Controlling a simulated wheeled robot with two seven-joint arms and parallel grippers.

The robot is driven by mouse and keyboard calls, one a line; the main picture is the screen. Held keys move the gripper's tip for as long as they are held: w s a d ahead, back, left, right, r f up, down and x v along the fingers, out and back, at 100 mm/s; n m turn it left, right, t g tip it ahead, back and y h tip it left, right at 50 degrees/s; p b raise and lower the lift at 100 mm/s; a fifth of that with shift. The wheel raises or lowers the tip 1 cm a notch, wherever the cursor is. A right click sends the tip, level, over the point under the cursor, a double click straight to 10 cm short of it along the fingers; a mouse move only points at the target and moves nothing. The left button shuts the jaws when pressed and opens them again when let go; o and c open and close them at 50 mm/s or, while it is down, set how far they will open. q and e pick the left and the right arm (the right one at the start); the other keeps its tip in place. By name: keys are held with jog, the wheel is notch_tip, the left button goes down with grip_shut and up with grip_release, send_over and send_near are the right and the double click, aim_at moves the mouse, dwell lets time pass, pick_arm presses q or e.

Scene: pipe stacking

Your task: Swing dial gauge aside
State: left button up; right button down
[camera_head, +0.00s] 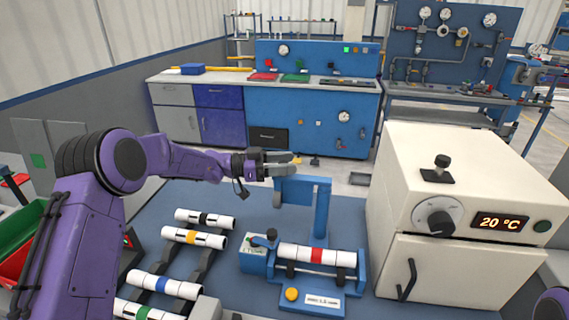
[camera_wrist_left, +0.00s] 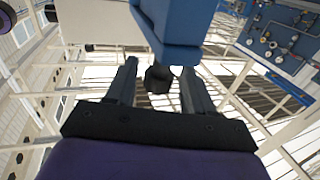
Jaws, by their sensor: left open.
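The dial gauge's blue bracket arm (camera_head: 303,190) sticks out to the left from the top of a blue post (camera_head: 320,212). A grey part (camera_head: 277,198) shows at its left end; the dial face cannot be made out. My left gripper (camera_head: 291,163) is open at the left end of the bracket arm, close above it. In the left wrist view a blue block (camera_wrist_left: 180,25) fills the top, and a dark round knob (camera_wrist_left: 158,80) lies between the two open fingers. Whether they touch it cannot be told. My right gripper is not in view.
Below the bracket, a white pipe with a red band (camera_head: 317,255) lies in a blue fixture (camera_head: 250,262). Several banded white pipes (camera_head: 194,238) lie on a dark rack at the left. A white oven (camera_head: 440,215) stands close at the right. A yellow button (camera_head: 291,294) is in front.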

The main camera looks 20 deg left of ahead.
pick_arm(q)
jog(key=b+v, duration=0.3)
jog(key=v, duration=0.7)
jog(key=shift+a, duration=0.3)
